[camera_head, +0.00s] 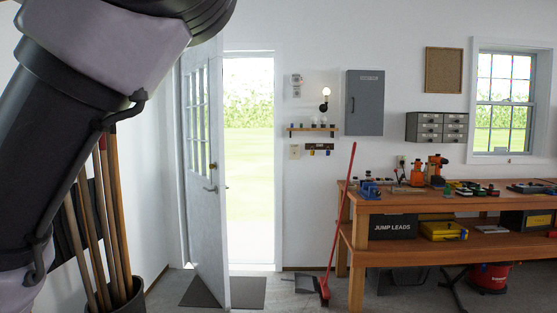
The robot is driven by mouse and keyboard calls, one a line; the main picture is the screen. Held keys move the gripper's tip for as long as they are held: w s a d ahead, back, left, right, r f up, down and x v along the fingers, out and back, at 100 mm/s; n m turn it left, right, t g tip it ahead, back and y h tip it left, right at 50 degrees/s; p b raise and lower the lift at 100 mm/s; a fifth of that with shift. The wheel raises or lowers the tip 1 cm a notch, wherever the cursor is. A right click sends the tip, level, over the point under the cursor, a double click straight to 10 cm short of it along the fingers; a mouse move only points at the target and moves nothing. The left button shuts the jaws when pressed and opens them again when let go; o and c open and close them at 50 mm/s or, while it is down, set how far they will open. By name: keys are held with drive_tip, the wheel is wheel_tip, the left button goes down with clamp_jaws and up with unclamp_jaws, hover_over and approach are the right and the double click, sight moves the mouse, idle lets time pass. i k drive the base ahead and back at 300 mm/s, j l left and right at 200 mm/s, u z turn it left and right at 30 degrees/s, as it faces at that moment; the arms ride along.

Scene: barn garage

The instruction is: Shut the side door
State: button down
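The side door (206,210) is white with small glass panes in its upper half. It stands open, swung inward into the room, and is hinged at the left of the doorway. A lever handle (210,188) and a lock above it show near its free edge. The bright doorway (249,160) shows grass and tall green plants outside. My arm fills the left of the picture and hides part of the door's top left. My gripper is not in view.
A bin of long wooden handles (122,295) stands at lower left. Dark mats (248,291) lie at the threshold. A red broom (338,225) and a dustpan (305,284) are right of the doorway, beside a wooden workbench (400,206) with tools. Some floor before the doorway is clear.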

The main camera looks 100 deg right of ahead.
sight(205, 211)
drive_tip(key=z, duration=2.7)
drive_tip(key=i, duration=0.7)
drive_tip(key=i+l+u, duration=0.1)
drive_tip(key=i, duration=0.65)
drive_tip(key=i+l, duration=0.15)
drive_tip(key=i, duration=0.55)
drive_tip(key=i+l, duration=0.1)
drive_tip(key=i, duration=0.6)
drive_tip(key=i+l+u, duration=0.1)
drive_tip(key=i, duration=0.65)
